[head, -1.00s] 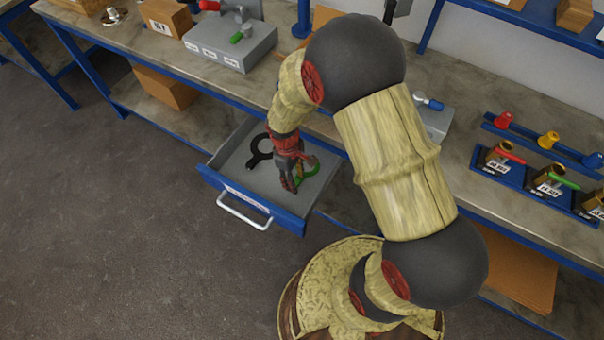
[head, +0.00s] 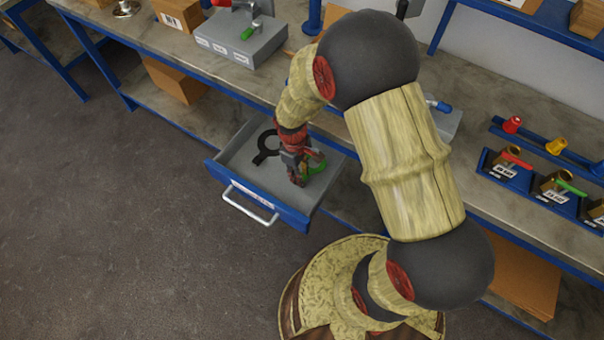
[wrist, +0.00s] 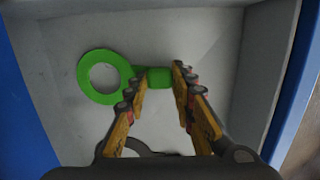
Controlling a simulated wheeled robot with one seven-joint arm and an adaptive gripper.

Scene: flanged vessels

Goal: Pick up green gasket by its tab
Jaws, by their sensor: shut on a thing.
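The green gasket (head: 316,166) is in the open drawer, a flat ring with a tab. In the wrist view its ring (wrist: 84,76) is at the left and its tab (wrist: 160,77) points right. My gripper (head: 297,181) reaches down into the drawer. In the wrist view the fingers of my gripper (wrist: 159,84) are on either side of the tab, shut on it. The fingers partly hide the gasket in the head view. Whether the gasket touches the drawer floor I cannot tell.
The grey drawer with a blue front (head: 262,203) and white handle (head: 249,205) is pulled out below the workbench. A black gasket (head: 267,148) lies in it, left of my gripper. The drawer walls stand close around. Bare floor (head: 120,230) is in front.

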